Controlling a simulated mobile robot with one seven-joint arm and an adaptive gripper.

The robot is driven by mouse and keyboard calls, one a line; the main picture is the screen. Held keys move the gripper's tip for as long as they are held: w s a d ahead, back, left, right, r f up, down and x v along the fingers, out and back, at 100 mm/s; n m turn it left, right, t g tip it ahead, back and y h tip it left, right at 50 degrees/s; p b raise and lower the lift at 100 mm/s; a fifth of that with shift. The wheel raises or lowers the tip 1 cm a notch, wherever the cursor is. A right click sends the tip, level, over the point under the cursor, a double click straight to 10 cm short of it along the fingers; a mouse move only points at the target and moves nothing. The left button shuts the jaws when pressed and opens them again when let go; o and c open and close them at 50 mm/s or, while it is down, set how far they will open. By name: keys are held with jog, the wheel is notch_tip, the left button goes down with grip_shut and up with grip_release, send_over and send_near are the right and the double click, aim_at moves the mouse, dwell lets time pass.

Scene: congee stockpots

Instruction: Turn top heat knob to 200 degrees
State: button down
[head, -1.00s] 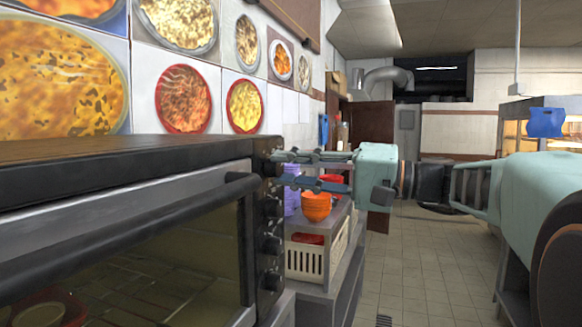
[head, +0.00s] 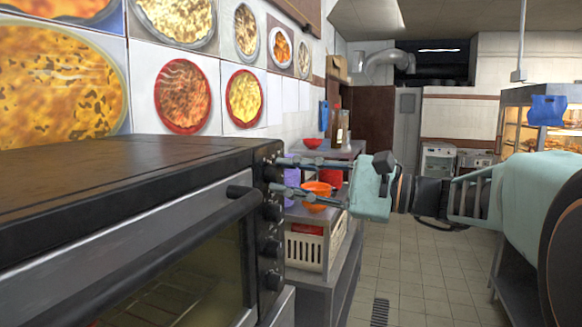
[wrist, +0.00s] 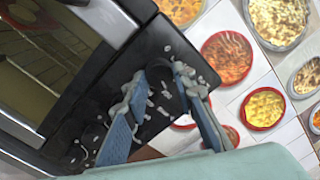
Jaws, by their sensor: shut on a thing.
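The black toaster oven (head: 125,205) stands at the left in the head view, with a column of dark knobs on the right side of its front. The top heat knob (wrist: 161,76) shows as a dark shape between my fingertips in the wrist view. My gripper (head: 277,175) reaches in from the right at the height of the top knob and is shut on it, one finger on either side. The fingers hide much of the knob, and its pointer and setting cannot be read. Lower knobs (head: 272,247) are clear of the gripper.
The oven's door handle (head: 160,255) juts out left of the knobs. Beyond the oven, a metal shelf holds orange bowls (head: 316,192) and a cream basket (head: 303,250). Tiled floor (head: 400,275) is open to the right.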

jog(key=shift+m+p, duration=0.6)
jog(key=shift+m, duration=0.5)
jog(key=c, duration=1.6)
grip_release()
jog(key=shift+d, duration=0.1)
jog(key=v, duration=1.1)
jog(key=shift+s+d, duration=0.25)
jog(key=shift+d, duration=0.1)
jog(key=shift+f, duration=0.1)
